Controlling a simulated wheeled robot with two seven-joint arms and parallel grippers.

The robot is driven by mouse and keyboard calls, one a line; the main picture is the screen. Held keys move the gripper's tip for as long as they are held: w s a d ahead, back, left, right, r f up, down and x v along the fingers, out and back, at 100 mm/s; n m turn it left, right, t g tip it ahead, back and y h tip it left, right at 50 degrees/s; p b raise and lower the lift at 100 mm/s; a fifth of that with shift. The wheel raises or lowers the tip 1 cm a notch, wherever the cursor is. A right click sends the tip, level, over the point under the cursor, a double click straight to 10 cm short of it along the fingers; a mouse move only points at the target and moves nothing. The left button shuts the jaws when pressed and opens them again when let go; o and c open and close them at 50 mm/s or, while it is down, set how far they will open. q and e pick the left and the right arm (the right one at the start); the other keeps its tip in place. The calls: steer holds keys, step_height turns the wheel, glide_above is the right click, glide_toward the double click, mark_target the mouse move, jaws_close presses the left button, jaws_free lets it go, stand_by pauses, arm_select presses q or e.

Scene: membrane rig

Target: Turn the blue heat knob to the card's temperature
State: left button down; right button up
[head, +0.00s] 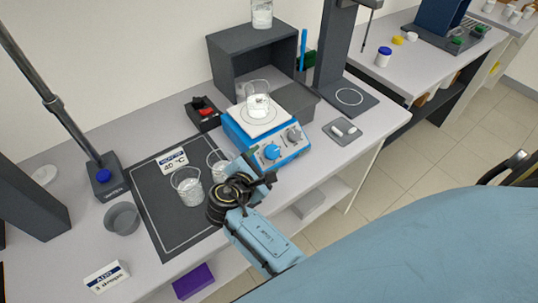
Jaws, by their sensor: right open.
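The blue heat knob (272,151) is on the front face of the blue hotplate (247,148), left of a grey knob (293,135). The card (174,160) lies at the back of the dark mat and reads 40 °C. A beaker (258,102) with white contents stands on the hotplate's white top. My right gripper (264,174) is open, just in front of and below the blue knob, apart from it as far as I can tell. The knob's pointer is too small to read. My left gripper is not in view.
Beakers (187,186) stand on the dark mat (170,217) close to my right gripper, one partly hidden by it. A grey bowl (122,218) and an acid card (107,276) are at left. A dark box shelf (245,53) stands behind the hotplate.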

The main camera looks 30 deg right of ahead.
steer(key=v, duration=0.7)
steer(key=shift+s+a, duration=0.2)
steer(key=shift+a, duration=0.05)
steer(key=shift+r, duration=0.1)
